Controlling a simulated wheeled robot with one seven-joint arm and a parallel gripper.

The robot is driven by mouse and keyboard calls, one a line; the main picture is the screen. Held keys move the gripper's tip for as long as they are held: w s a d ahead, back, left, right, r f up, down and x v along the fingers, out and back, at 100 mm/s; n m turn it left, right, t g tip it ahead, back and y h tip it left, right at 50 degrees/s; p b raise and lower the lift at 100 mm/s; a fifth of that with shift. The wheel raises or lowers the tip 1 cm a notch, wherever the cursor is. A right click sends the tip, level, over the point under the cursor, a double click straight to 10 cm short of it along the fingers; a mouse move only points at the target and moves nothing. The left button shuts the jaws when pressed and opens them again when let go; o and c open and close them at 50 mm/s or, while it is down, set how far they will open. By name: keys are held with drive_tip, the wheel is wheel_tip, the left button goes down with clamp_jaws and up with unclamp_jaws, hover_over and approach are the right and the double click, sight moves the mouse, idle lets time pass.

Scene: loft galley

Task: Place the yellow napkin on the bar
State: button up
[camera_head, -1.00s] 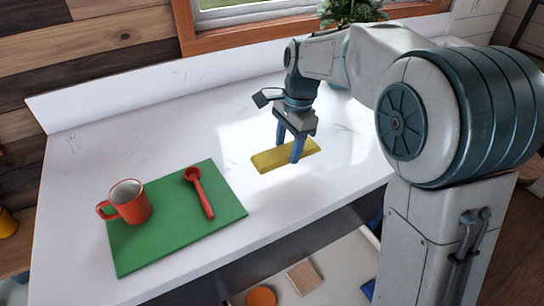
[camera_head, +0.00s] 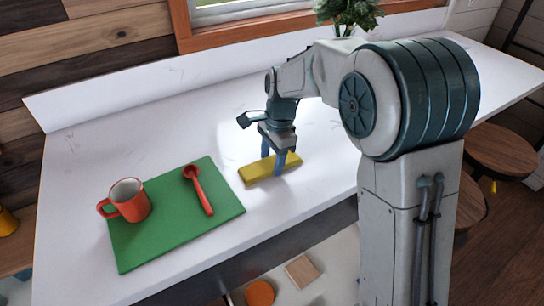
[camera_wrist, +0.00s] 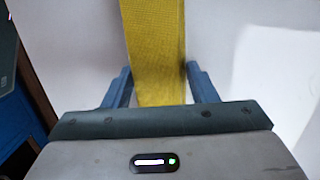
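The yellow napkin (camera_head: 256,171) is a folded, stiff-looking strip, lying level at or just above the white countertop (camera_head: 215,135), to the right of the green mat. I cannot tell whether it touches the surface. My gripper (camera_head: 273,160) points down over it, with one blue finger on each long side. In the wrist view the napkin (camera_wrist: 156,40) runs between the two fingers (camera_wrist: 160,85), whose tips sit against its edges. The far finger's tip is hidden behind the napkin in the head view. The white counter, with stools at its right, appears to be the bar.
A green mat (camera_head: 165,238) holds a red mug (camera_head: 130,205) and a red spoon (camera_head: 199,188). A plant (camera_head: 348,12) stands at the back. Brown stools (camera_head: 505,150) are at the right. Below the front edge lie an orange disc (camera_head: 260,293) and a tan square (camera_head: 302,271). Counter behind the napkin is clear.

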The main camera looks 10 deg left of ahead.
drive_tip(key=o, duration=0.4)
drive_tip(key=shift+c, duration=0.2)
wheel_tip(320, 180, up, 12)
drive_tip(key=w+d, duration=0.1)
drive_tip(key=d, duration=0.1)
drive_tip(key=s+d+n+t, duration=0.2)
drive_tip(key=s+d+n, duration=0.3)
drive_tip(key=s+d, duration=0.6)
drive_tip(key=s+d+f+n+t, duration=0.1)
drive_tip(key=s+d+f+n, duration=0.1)
drive_tip(key=s+d+n, duration=0.1)
drive_tip(key=s+d+f+n+t+h, duration=0.1)
drive_tip(key=s+d+f+n, duration=0.1)
drive_tip(key=s+d, duration=0.4)
drive_tip(key=shift+s+d+f+n+b, duration=0.3)
drive_tip(key=shift+s+f+n+b, duration=0.1)
drive_tip(key=shift+f, duration=0.1)
